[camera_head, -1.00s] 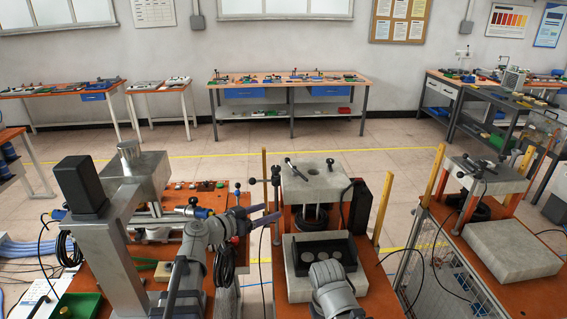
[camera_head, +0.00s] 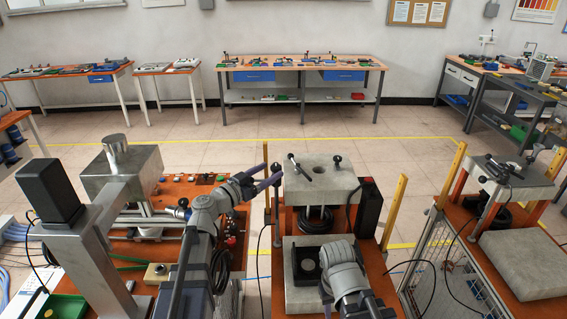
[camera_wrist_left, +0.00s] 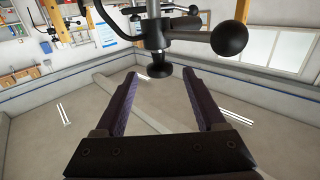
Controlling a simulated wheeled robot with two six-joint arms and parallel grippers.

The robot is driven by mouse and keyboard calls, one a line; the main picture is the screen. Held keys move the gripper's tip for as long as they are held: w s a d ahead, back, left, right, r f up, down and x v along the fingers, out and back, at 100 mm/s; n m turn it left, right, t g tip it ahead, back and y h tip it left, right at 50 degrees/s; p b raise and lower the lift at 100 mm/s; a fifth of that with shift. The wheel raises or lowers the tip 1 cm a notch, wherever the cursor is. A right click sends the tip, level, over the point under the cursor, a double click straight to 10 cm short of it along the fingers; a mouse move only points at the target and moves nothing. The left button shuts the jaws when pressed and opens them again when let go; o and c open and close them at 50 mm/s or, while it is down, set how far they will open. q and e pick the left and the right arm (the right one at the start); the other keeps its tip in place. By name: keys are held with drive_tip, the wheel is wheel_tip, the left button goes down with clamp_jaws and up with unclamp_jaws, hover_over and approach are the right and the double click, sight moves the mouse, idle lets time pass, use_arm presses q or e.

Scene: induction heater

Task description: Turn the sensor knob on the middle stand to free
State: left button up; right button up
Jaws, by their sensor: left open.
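The middle stand has a grey block (camera_head: 322,186) on top, with a black-ended bar (camera_head: 300,166) and a small black-topped post (camera_head: 337,161). A black knob (camera_head: 276,168) shows at the block's left side. My left gripper (camera_head: 270,179) is open beside this left side, its fingers pointing right. In the left wrist view the open jaws (camera_wrist_left: 158,92) face a small black knob (camera_wrist_left: 160,77) at fingertip level, roughly centred between them. Contact cannot be told. A larger black ball (camera_wrist_left: 229,37) on a metal rod is above right. I cannot read any knob position.
A black tray (camera_head: 295,262) sits on the middle stand's lower block, partly covered by my right arm. A steel press column stands at the left (camera_head: 85,245). Yellow posts (camera_head: 394,210) and a black box (camera_head: 368,208) stand right of the middle block.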

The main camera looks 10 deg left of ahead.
use_arm(q)
drive_tip(key=x, duration=0.7)
drive_tip(key=shift+s, duration=0.1)
clamp_jaws()
idle(0.5)
